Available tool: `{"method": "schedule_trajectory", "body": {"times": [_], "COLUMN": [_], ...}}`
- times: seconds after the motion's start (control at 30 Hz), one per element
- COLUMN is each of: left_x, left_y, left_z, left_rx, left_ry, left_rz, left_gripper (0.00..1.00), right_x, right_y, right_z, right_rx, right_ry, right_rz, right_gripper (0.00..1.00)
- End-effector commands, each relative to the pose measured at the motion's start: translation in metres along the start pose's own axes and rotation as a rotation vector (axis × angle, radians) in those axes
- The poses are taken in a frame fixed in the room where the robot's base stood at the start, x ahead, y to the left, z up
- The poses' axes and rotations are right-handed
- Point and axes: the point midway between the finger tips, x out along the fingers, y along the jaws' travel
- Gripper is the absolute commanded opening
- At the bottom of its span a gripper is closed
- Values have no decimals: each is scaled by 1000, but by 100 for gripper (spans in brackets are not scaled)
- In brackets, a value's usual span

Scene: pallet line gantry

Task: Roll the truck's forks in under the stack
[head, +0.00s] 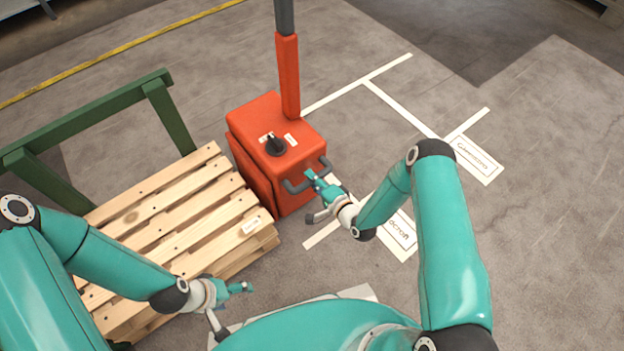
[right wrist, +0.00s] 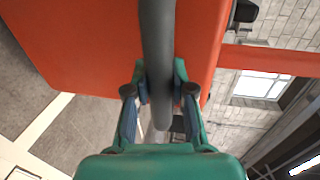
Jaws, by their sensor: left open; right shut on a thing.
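The orange-red truck (head: 257,165) stands close against the right end of the wooden pallet stack (head: 180,215). Its mast rises at the back, and a black knob sits on its top. Its forks are not visible. A grey handle bar (head: 291,187) sticks out from its right face. My right gripper (head: 316,192) is shut on this handle; in the right wrist view the bar (right wrist: 158,40) runs between the fingers. My left gripper (head: 233,307) is open and empty, in front of the stack's near right corner.
A green rail frame (head: 95,112) stands along the far left side of the stack. White floor lines with marked label boxes (head: 478,161) lie to the right. A yellow line (head: 120,50) crosses the floor behind. The floor at right is clear.

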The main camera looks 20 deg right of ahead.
Motion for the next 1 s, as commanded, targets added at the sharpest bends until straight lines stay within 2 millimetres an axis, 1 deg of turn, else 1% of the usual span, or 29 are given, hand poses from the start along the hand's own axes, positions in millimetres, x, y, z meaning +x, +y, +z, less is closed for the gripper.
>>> {"method": "schedule_trajectory", "body": {"times": [0.1, 0.2, 0.4, 0.43, 0.57, 0.6, 0.87, 1.0], "left_x": [-1, -2, -2, -2, -2, -2, -2, -2], "left_y": [0, 1, 0, 0, 0, 0, 1, 1], "left_z": [0, 0, 0, 0, 0, 0, 0, 0], "left_rx": [0, 0, 0, 0, 0, 0, 0, 0], "left_ry": [0, 0, 0, 0, 0, 0, 0, 0], "left_rz": [0, 0, 0, 0, 0, 0, 0, 0], "left_gripper": [79, 79, 79, 79, 79, 79, 79, 79], "right_x": [-1, -2, -2, -2, -2, -1, -1, -7], "right_y": [2, 3, 4, 4, 4, 4, 2, 2], "right_z": [16, 27, 29, 29, 27, 26, 23, 22], "right_rx": [5, 5, 5, 5, 5, 4, 3, 2], "right_ry": [-6, -13, -19, -19, -14, -12, -5, -2], "right_rz": [8, 9, 12, 12, 11, 10, 6, 5], "right_gripper": [0, 0, 0, 25, 46, 50, 50, 50]}}
